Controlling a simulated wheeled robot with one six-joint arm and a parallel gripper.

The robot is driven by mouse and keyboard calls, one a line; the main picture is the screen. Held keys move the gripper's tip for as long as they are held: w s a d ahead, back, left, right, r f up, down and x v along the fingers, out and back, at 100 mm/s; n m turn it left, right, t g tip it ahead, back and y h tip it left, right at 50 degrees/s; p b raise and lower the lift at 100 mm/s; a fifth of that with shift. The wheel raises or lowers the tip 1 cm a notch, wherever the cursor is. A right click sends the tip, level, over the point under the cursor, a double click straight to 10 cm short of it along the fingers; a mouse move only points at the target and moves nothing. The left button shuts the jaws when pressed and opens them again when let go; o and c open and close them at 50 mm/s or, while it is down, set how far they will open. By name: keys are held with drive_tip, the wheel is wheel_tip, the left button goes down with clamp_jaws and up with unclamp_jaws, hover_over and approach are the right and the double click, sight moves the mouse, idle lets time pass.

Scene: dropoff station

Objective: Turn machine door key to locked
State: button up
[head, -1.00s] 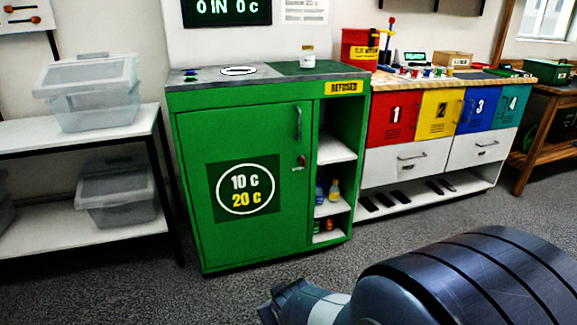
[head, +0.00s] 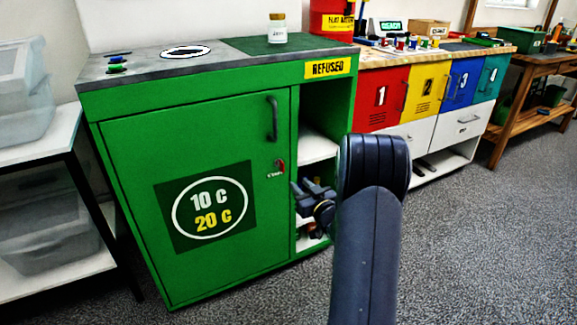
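The green machine's door (head: 140,150) is closed, with a dark vertical handle (head: 272,119) at its upper right. A small red key (head: 280,166) sits in the lock at the door's right edge, below the handle. A small label lies just under the key, too small to read. My gripper (head: 297,198) is to the right of the door and below the key, in front of the open shelves. It looks apart from the key. My arm partly hides it, and its fingers are too small and dark to tell whether they are open.
A jar (head: 277,28) stands on the machine's top near a round white-rimmed opening (head: 186,51). Open shelves (head: 316,148) lie right of the door under a "REFUSED" label. Coloured lockers (head: 383,97) stand at right. A rack with clear bins (head: 25,235) is at left. Floor is clear at lower right.

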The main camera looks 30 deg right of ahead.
drive_tip(key=w+b, duration=0.2)
drive_tip(key=w, duration=0.8)
drive_tip(key=shift+w+a, duration=0.15)
drive_tip(key=shift+a, duration=0.1)
drive_tip(key=shift+c, duration=0.2)
clamp_jaws()
